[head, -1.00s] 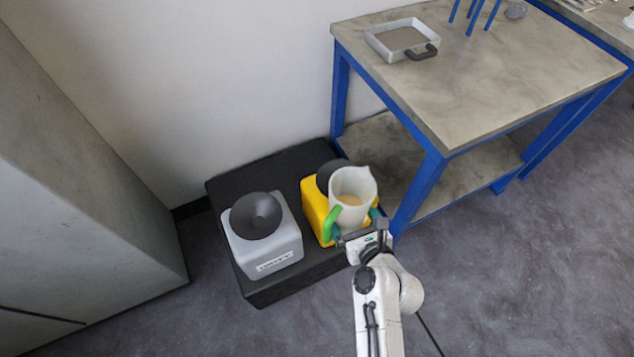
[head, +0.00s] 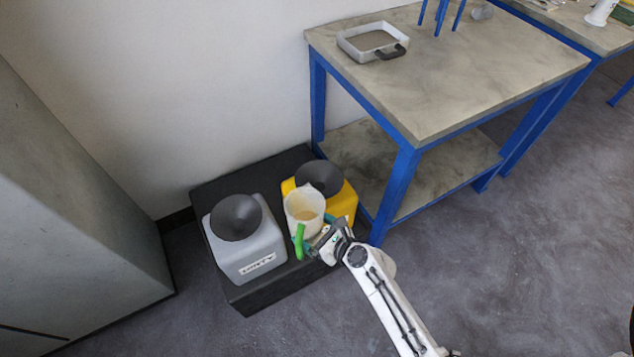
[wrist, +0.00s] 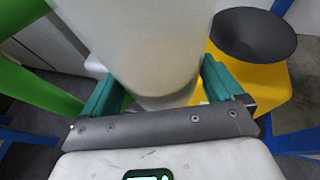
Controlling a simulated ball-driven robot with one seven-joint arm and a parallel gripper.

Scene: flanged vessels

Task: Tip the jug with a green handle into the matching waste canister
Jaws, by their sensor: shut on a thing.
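A whitish translucent jug (head: 303,208) with a green handle (head: 299,242) holds some tan contents and looks about upright. My gripper (head: 320,233) is shut on its body, with teal fingers either side of it in the wrist view (wrist: 160,85). The green handle shows at the left there (wrist: 38,88). The yellow canister (head: 346,207) with a dark funnel (head: 318,178) is just behind and right of the jug; the jug hides part of it. The grey canister (head: 246,259) with a dark funnel (head: 236,217) and a front label, hard to read, stands at the left.
Both canisters stand on a low black platform (head: 225,179) by the wall. A blue-framed bench (head: 450,95) rises close on the right, with a tray (head: 350,47) on top. A grey cabinet (head: 70,200) stands at the left. The floor at lower right is open.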

